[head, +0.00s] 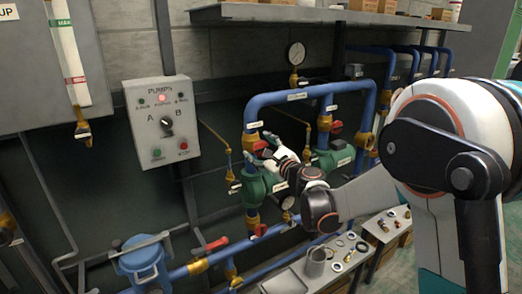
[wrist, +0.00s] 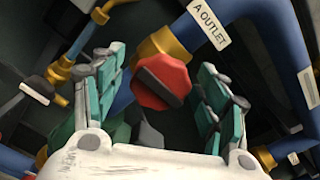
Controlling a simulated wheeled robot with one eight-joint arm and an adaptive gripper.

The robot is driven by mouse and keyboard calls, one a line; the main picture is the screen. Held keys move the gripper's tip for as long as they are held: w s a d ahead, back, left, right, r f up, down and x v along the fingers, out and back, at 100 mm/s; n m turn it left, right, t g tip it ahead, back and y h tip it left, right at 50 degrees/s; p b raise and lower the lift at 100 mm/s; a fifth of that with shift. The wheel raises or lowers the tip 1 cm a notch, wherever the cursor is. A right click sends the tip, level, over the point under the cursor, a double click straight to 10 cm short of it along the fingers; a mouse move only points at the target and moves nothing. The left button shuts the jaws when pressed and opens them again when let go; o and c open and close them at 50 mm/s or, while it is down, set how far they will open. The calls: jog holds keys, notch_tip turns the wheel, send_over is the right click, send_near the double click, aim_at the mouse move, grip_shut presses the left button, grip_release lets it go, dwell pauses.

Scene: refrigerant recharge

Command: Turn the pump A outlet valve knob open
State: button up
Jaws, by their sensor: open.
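The pump A outlet valve knob (wrist: 161,81) is a red octagonal knob with a dark bar across it, in the wrist view. The bar slants from upper left to lower right. A label reading "A OUTLET" (wrist: 209,24) is on the blue pipe just above it. My gripper (wrist: 160,92) is open, with one green-padded finger on each side of the knob. I see gaps between the fingers and the knob, and cannot tell any contact.
A PUMPS control box (head: 161,121) with an A/B selector hangs left of the pipes. A second green pump (head: 332,158) with a red knob (head: 337,127) stands to the right. A pressure gauge (head: 296,54) is above. A bench (head: 330,262) with small parts is below.

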jog(key=c, duration=1.1)
jog(key=shift+n, duration=0.4)
jog(key=n, duration=0.3)
jog(key=shift+n, duration=0.3)
jog(key=n, duration=0.4)
jog(key=shift+n, duration=0.3)
jog(key=n, duration=0.4)
jog(key=shift+n+p, duration=0.3)
jog(key=shift+n, duration=2.2)
